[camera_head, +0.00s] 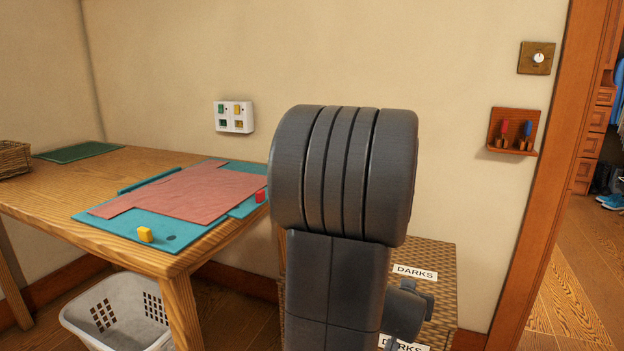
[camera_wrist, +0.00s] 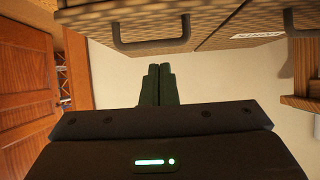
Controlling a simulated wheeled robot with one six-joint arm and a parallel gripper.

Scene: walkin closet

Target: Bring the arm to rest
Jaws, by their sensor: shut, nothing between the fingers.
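My gripper (camera_wrist: 159,85) shows in the wrist view with its two dark fingers side by side and touching. It is shut and nothing is between the fingers. It points toward a plain pale wall, near a woven front with dark handles (camera_wrist: 150,40). In the head view my dark grey arm stands upright in the middle and hides part of the wall and the woven unit. The gripper itself does not show clearly there.
A white basket (camera_head: 120,315) is below. A woven unit (camera_head: 440,275) labelled DARKS stands behind my arm.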

